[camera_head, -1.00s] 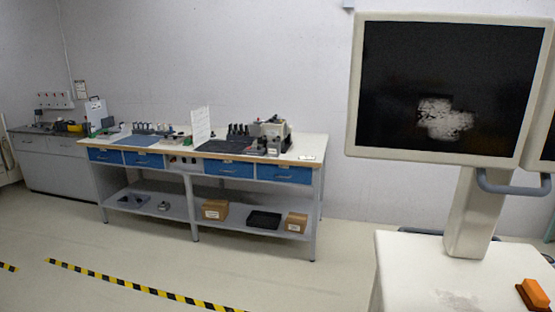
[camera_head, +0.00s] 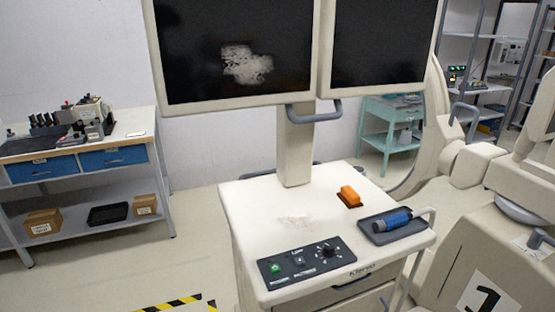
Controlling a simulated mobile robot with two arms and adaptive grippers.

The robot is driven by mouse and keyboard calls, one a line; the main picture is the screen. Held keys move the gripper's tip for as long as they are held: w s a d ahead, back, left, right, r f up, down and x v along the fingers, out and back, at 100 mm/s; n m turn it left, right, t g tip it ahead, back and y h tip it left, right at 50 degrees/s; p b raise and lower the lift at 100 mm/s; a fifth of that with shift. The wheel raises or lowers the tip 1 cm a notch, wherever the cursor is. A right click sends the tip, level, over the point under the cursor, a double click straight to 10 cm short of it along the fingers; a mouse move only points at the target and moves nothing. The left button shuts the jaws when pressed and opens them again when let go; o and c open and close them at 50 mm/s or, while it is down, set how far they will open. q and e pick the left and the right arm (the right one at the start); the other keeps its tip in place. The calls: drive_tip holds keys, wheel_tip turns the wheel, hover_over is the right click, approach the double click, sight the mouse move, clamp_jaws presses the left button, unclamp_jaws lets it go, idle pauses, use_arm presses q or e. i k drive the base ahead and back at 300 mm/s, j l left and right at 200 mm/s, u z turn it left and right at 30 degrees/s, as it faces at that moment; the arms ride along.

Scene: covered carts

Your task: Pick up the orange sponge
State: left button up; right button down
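The orange sponge (camera_head: 349,194) lies on the white top of a cart (camera_head: 262,214), right of the monitor column. A dark brown layer or base shows under it. Neither of my grippers is in view, and nothing touches the sponge.
Two dark monitors (camera_head: 235,50) stand on a column (camera_head: 295,150) above the cart. A dark tray (camera_head: 388,234) with a blue cylinder (camera_head: 392,220) and a black control panel (camera_head: 305,262) sit at the cart's front. A workbench (camera_head: 70,165) is left; bulky pale equipment (camera_head: 480,210) is right.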

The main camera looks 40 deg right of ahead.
sight(349, 197)
drive_tip(key=z, duration=1.6)
drive_tip(key=l, duration=1)
drive_tip(key=i, duration=0.05)
